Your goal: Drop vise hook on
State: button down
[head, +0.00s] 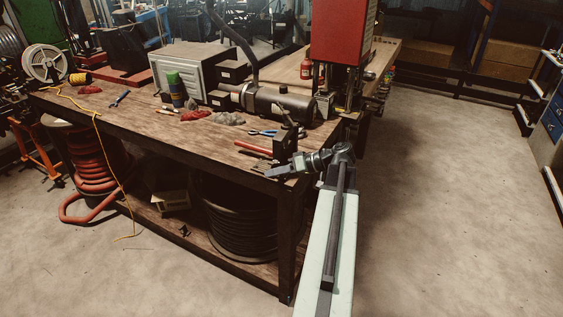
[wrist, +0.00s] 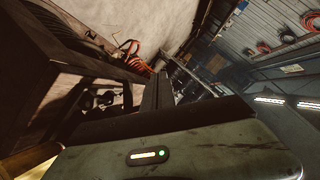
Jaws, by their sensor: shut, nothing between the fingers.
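A dark vise-like block (head: 286,143) stands at the near right corner of the wooden workbench. I cannot make out a separate hook on it. My gripper (head: 270,171) is at the bench's front edge, just below and left of that block, pointing left. Its fingers look shut and hold nothing. I cannot tell whether it touches the bench edge. The wrist view is tilted and dark, and the vise is not clearly seen there.
The workbench (head: 142,118) carries a red-handled tool (head: 254,149), blue pliers (head: 263,133), a grey cylindrical machine (head: 270,101) and red rags (head: 195,115). A black hose coil (head: 238,222) sits on the lower shelf. The floor (head: 450,210) to the right is clear.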

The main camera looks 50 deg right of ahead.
aim_at(280, 158)
jog(key=s+d+r+t+h, duration=0.1)
jog(key=s+d+r+t, duration=0.2)
jog(key=s+d, duration=0.4)
jog(key=shift+s+d+r, duration=0.2)
jog(key=shift+d+r, duration=0.45)
jog(key=shift+d, duration=0.25)
jog(key=b+x, duration=0.2)
jog(key=x, duration=0.8)
jog(key=shift+w, duration=0.1)
jog(key=shift+d, duration=0.15)
